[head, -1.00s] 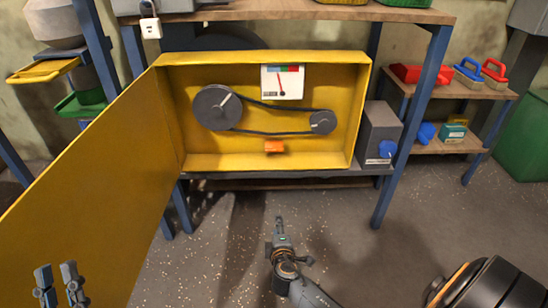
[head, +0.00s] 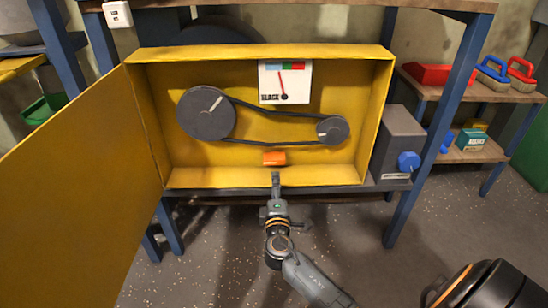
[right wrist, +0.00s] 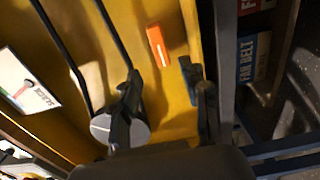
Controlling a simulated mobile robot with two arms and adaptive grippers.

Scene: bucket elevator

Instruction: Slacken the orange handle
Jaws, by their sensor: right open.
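The small orange handle (head: 274,158) sits low in the middle of the open yellow box (head: 380,110), below the belt (head: 270,141). It also shows in the right wrist view (right wrist: 158,46), beyond my fingers. My right gripper (head: 276,178) is just below and in front of the handle, at the box's lower edge, apparently not touching it. In the right wrist view my right gripper (right wrist: 165,88) has its fingers spread with nothing between them. A gauge (head: 285,82) marked "SLACK" has its needle pointing up, slightly left. My left gripper is out of view.
The yellow door (head: 75,190) stands open at the left. A grey unit with a blue knob (head: 408,161) is right of the box. Large and small pulleys (head: 207,113) carry the belt. A fan belt carton (right wrist: 255,55) shows in the right wrist view.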

